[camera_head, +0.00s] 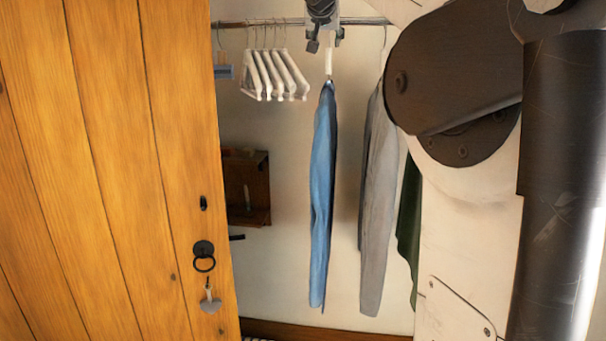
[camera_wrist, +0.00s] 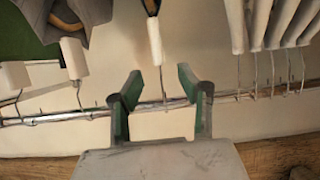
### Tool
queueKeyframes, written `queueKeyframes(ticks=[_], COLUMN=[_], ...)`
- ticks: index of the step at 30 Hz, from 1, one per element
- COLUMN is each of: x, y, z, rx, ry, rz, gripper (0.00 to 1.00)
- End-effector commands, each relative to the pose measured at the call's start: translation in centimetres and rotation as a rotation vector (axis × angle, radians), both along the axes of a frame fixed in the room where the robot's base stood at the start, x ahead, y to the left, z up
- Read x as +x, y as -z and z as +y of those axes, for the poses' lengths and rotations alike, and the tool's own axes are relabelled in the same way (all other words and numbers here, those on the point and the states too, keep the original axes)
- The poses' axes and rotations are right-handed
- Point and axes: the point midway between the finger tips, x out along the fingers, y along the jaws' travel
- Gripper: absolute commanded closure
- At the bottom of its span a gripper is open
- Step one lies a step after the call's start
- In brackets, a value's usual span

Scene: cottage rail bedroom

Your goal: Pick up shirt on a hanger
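A blue shirt (camera_head: 323,190) hangs edge-on from the closet rail (camera_head: 362,21) on a white hanger (camera_head: 328,62). A grey shirt (camera_head: 377,190) hangs to its right. My gripper (camera_head: 325,42) is at rail height directly above the blue shirt. In the wrist view, which is inverted, my gripper (camera_wrist: 160,78) is open, with one finger on each side of the metal hook (camera_wrist: 162,82) of the white hanger (camera_wrist: 154,38). Both fingers overlap the rail (camera_wrist: 70,116) in that view. I cannot tell whether either finger touches the hook.
Several empty white hangers (camera_head: 275,74) hang left of the blue shirt. A dark green garment (camera_head: 409,215) hangs right of the grey shirt, partly hidden by my arm. A wooden door (camera_head: 100,170) stands at the left. A brown wall box (camera_head: 246,188) is behind.

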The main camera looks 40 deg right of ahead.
Motion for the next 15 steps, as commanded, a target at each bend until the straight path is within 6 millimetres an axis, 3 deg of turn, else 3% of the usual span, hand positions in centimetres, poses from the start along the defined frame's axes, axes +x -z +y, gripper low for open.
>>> queueKeyframes(ticks=[15], x=[5.0], y=[2.8], z=[-5.0], rx=[0.0], ry=[0.0], rz=[0.0], gripper=[0.64])
